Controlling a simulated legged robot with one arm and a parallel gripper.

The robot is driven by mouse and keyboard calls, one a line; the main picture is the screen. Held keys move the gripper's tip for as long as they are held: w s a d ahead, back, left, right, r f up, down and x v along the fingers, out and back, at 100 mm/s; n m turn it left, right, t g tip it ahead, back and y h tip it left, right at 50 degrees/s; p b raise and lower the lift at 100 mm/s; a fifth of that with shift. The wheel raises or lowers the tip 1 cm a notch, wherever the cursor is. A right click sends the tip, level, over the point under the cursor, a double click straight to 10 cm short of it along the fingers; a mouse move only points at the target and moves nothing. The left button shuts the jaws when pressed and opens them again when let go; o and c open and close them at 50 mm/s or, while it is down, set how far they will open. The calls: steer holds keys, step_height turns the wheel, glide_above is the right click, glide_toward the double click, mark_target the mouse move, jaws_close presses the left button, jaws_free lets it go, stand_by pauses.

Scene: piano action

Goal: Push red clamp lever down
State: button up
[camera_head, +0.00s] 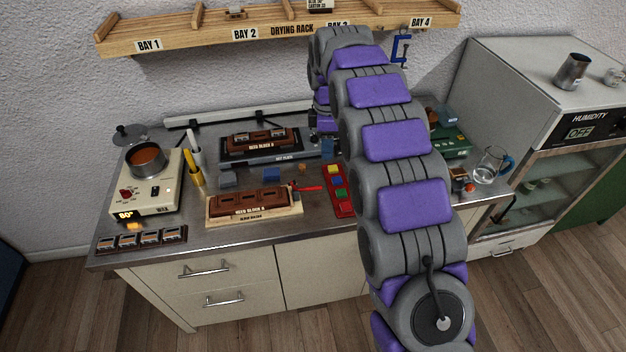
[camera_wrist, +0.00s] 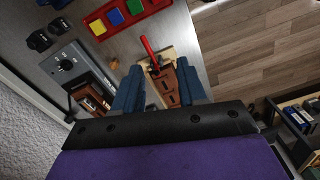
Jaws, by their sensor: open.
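The red clamp lever (camera_head: 307,188) sticks out from the right end of the block holder (camera_head: 254,217), which carries a brown slotted block (camera_head: 250,201). The lever looks roughly level, but its exact tilt is hard to tell. In the wrist view, the red lever (camera_wrist: 149,52) shows beyond my fingertips, beside the brown block (camera_wrist: 165,86). My gripper (camera_wrist: 159,68) is open and empty, its two blue fingers apart. In the head view, my gripper (camera_head: 328,147) points down, behind and a little right of the lever, clear of it. My arm hides part of the bench there.
A red tray of coloured blocks (camera_head: 338,190) lies right of the lever. A pot (camera_head: 146,160) on a heater and pens (camera_head: 196,165) stand left. The drying rack (camera_head: 280,35) hangs above.

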mark_target(313, 187)
steer(key=w+a+f+n, duration=0.3)
steer(key=w+a, duration=0.1)
steer(key=f+b, duration=0.1)
steer(key=f, duration=0.7)
steer(key=f+b, duration=0.1)
steer(key=f, duration=0.8)
steer(key=shift+s+d, duration=0.1)
steer(key=shift+s, duration=0.1)
steer(key=shift+r, duration=0.1)
jaws_close()
